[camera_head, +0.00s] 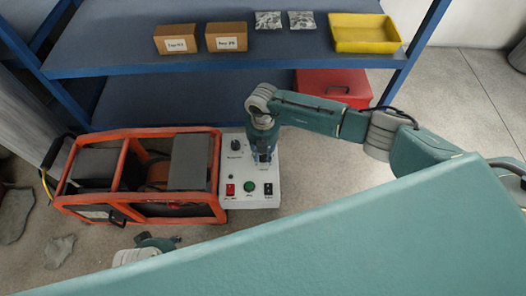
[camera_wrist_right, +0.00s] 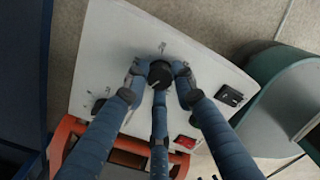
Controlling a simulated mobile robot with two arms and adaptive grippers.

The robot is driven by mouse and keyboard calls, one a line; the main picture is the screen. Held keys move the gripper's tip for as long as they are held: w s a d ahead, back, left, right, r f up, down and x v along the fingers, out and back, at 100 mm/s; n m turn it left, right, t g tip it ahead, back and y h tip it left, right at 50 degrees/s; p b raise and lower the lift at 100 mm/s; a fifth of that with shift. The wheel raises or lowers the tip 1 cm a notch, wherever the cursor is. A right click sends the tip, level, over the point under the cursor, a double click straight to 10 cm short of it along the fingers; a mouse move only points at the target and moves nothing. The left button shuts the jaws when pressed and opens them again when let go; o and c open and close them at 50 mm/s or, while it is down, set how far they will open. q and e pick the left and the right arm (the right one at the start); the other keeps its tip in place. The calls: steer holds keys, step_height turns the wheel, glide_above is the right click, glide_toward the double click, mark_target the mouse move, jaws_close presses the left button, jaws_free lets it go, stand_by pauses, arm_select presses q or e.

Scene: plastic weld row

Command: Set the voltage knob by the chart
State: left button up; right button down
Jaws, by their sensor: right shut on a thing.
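A white control panel (camera_head: 240,192) stands at the right end of an orange-framed machine. My right gripper (camera_head: 263,158) reaches down over the panel's upper right. In the right wrist view its three blue fingers (camera_wrist_right: 158,84) are closed around a black knob (camera_wrist_right: 160,72), with small marks around it on the panel. In the head view the gripper hides this knob. A second dark knob (camera_head: 235,145) sits to its left. The knob labels are too small to read. Part of my left arm's end (camera_head: 158,245) shows at the bottom; its fingers are not clear. I cannot make out a chart.
The panel also has a red switch (camera_head: 230,189), a green button (camera_head: 249,183) and a black switch (camera_head: 268,189). The orange frame (camera_head: 140,208) adjoins its left side. Behind are blue shelves (camera_head: 120,50) with cardboard boxes (camera_head: 176,39), a yellow tray (camera_head: 366,47) and a red box (camera_head: 330,90).

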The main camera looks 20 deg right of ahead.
mark_target(263, 155)
steer(key=shift+s+a, duration=0.1)
steer(key=shift+s, duration=0.05)
steer(key=c, duration=1.4)
jaws_free()
steer(key=shift+c, duration=0.2)
steer(key=shift+r, duration=0.25)
step_height(263, 155, up, 12)
steer(key=shift+f, duration=0.25)
